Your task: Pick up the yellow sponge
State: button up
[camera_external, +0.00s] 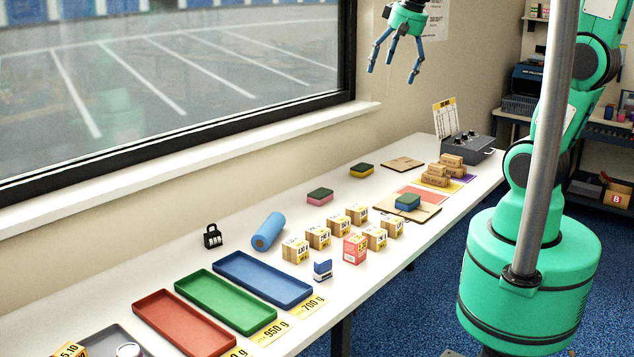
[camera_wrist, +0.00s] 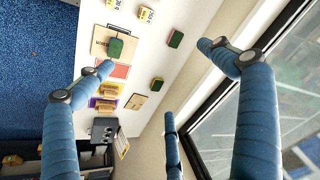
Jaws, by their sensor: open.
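The yellow sponge (camera_external: 361,171), with a dark green top and yellow lower layer, lies flat on the white table near the window-side wall. It also shows in the wrist view (camera_wrist: 157,84), between my spread fingers and well beyond them. My three-fingered gripper (camera_external: 392,76) is open and empty, high above the table at the top of the external view. Two similar sponges lie apart from it: a pink one (camera_external: 320,196) to its left and a blue one (camera_external: 407,202) on a cardboard sheet.
A bare cardboard sheet (camera_external: 402,164) lies just right of the yellow sponge. Several small cartons (camera_external: 357,214) stand on the table in front of it. Stacked brown boxes (camera_external: 437,176) and a grey device (camera_external: 467,147) are farther right. The window frame (camera_external: 180,149) runs along the back.

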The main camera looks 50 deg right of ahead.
jog(key=w+d+f+m+g+p, duration=0.1)
jog(key=w+d+m, duration=0.1)
jog(key=w+d, duration=0.3)
jog(key=w+d+f+m+p, duration=0.1)
jog(key=w+d+f, duration=0.15)
jog(key=w, duration=0.55)
jog(key=m+g+p, duration=0.3)
jog(key=m+p, duration=0.1)
jog(key=m, duration=0.6)
send_over(365, 167)
notch_tip(365, 167, down, 31)
jog(key=shift+r+y, duration=0.15)
jog(key=shift+y, duration=0.15)
jog(key=shift+w, duration=0.1)
jog(key=shift+f+b, duration=0.3)
jog(key=shift+f, duration=4)
jog(key=shift+f, duration=0.1)
jog(key=shift+f, duration=2.5)
